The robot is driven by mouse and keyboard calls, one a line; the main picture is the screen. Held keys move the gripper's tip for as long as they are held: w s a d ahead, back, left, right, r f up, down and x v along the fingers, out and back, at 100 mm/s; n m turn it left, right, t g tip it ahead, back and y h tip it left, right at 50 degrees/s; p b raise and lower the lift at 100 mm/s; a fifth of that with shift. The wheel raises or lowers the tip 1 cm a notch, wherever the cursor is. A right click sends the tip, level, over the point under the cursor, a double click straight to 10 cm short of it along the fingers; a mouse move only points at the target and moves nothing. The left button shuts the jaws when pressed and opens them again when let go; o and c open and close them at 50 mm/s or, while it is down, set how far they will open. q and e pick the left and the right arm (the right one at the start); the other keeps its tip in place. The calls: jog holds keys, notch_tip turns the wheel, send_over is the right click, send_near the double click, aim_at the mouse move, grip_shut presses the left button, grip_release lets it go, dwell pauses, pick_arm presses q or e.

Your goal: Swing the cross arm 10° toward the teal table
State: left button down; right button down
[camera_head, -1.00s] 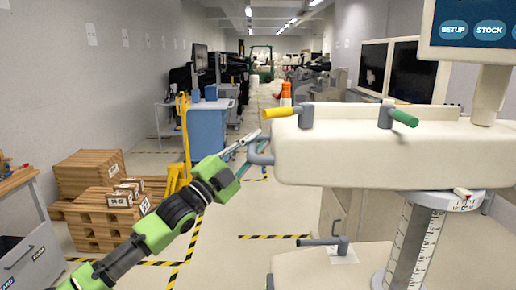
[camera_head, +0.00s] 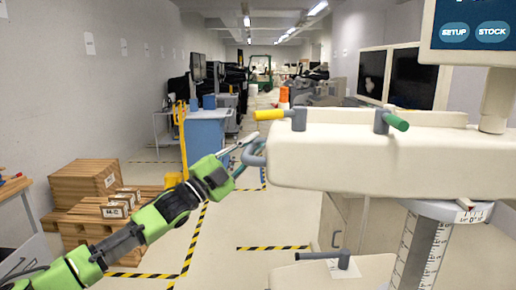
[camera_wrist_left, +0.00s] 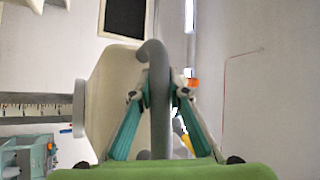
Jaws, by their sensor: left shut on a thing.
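The cross arm (camera_head: 370,165) is a thick cream beam across the right of the head view, on a column (camera_head: 425,252) with a ruler scale. A small angle scale (camera_head: 472,215) sits under the beam. A grey loop handle (camera_head: 251,155) sticks out of its left end. My left gripper (camera_head: 241,148) is shut on that handle. In the left wrist view the handle (camera_wrist_left: 159,110) stands between the teal fingers (camera_wrist_left: 158,92). A teal structure (camera_wrist_left: 28,155) shows at that view's lower left; I cannot tell if it is the teal table. My right gripper is not in view.
A screen (camera_head: 478,28) is above right. Wooden pallets (camera_head: 90,185) and a blue cabinet (camera_head: 207,135) stand left. Striped floor tape (camera_head: 274,248) crosses open floor below the beam.

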pick_arm(q)
jog(key=shift+w+a+f, duration=0.15)
jog(key=shift+w+f, duration=0.3)
jog(key=shift+w, duration=0.35)
jog(key=c, duration=2.3)
grip_release()
jog(key=shift+w+f, duration=0.1)
jog(key=shift+f, duration=0.05)
jog(key=o, duration=0.4)
jog(key=shift+s+a, duration=0.2)
jog(key=shift+a, duration=0.05)
jog(key=shift+s+a+r, duration=0.25)
jog(key=shift+s+a, duration=0.1)
jog(key=shift+s+a+r, duration=0.1)
jog(key=shift+s+a, duration=0.05)
jog(key=shift+s, duration=0.1)
jog(key=shift+w+d+f, duration=0.15)
jog(key=shift+d+f, duration=0.05)
jog(key=shift+d, duration=0.25)
jog(key=shift+a+f, duration=0.1)
jog(key=shift+r+v, duration=0.2)
jog(key=shift+v, duration=2.9)
jog(key=shift+r+v, duration=0.2)
jog(key=shift+v, duration=2.9)
